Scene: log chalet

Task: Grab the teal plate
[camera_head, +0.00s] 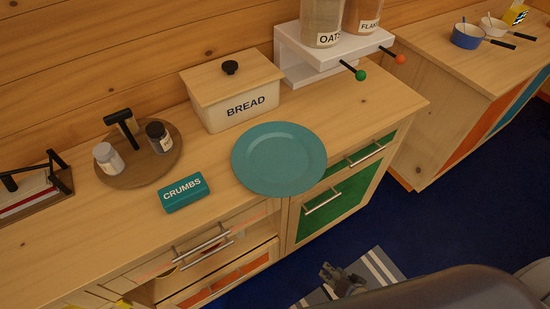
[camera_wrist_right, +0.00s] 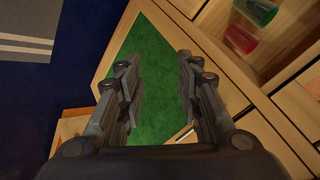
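The teal plate (camera_head: 279,158) lies flat on the wooden counter near its front edge in the head view, in front of the bread box. My right gripper (camera_head: 343,277) is low in front of the cabinet, below the counter top and apart from the plate. In the right wrist view its two fingers (camera_wrist_right: 158,85) are spread with nothing between them, facing a green cabinet front (camera_wrist_right: 152,55). The plate does not show in the wrist view. My left gripper is not in view.
A bread box (camera_head: 236,113) stands behind the plate. A teal crumbs box (camera_head: 184,193) lies to its left, and a round board (camera_head: 115,177) with jars is farther left. A white dispenser stand (camera_head: 300,70) stands behind right. Drawer handles (camera_head: 322,202) stick out below.

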